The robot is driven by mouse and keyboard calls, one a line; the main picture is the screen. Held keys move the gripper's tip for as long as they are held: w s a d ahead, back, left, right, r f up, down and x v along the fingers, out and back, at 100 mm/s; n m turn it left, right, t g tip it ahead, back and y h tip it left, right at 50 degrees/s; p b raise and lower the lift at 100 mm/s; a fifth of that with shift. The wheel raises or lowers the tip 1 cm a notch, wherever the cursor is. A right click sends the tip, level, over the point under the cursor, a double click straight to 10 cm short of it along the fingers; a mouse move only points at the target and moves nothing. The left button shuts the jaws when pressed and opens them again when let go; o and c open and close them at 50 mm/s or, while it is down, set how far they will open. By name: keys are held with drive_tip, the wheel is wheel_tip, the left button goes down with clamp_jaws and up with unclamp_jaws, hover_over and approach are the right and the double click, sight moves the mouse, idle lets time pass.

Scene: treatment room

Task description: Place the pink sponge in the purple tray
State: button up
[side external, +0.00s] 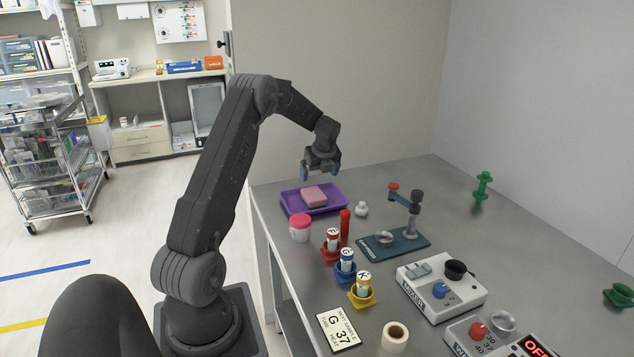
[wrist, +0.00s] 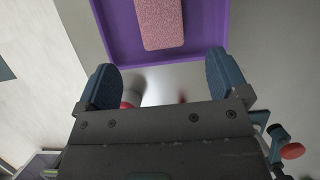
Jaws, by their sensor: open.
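The pink sponge (side external: 314,196) lies in the purple tray (side external: 289,206) at the far left end of the grey table. In the wrist view the sponge (wrist: 161,22) rests on the floor of the tray (wrist: 119,45), inside its near wall. My gripper (side external: 320,174) is above the tray, apart from the sponge. In the wrist view my gripper (wrist: 160,84) has its two fingers wide apart with nothing between them. The far end of the sponge is cut off in the wrist view.
A white jar with a pink lid (side external: 300,228) and a red cylinder (side external: 345,226) stand close in front of the tray. Several coloured holders with vials, such as the yellow one (side external: 362,297), line the table's left edge. A teal stand (side external: 393,243) is to the right. The back right is mostly clear.

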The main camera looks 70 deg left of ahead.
drive_tip(key=d+r+n+t, duration=0.1)
drive_tip(key=d+r+n, duration=0.2)
drive_tip(key=d+r, duration=0.35)
drive_tip(key=d+r+n+t, duration=0.15)
drive_tip(key=d+r, duration=0.25)
drive_tip(key=d, duration=0.6)
drive_tip(key=d+r+n+t, duration=0.1)
drive_tip(key=d+r+n, duration=0.2)
drive_tip(key=d+r, duration=0.35)
drive_tip(key=s+d+n+t+h, duration=0.1)
drive_tip(key=s+d+n+h, duration=0.1)
drive_tip(key=s+d+n, duration=0.3)
drive_tip(key=s+d+f+n+t+h, duration=0.1)
drive_tip(key=s+d+n, duration=0.4)
drive_tip(key=s+d, duration=0.8)
drive_tip(key=d+h, duration=0.1)
drive_tip(key=d, duration=0.4)
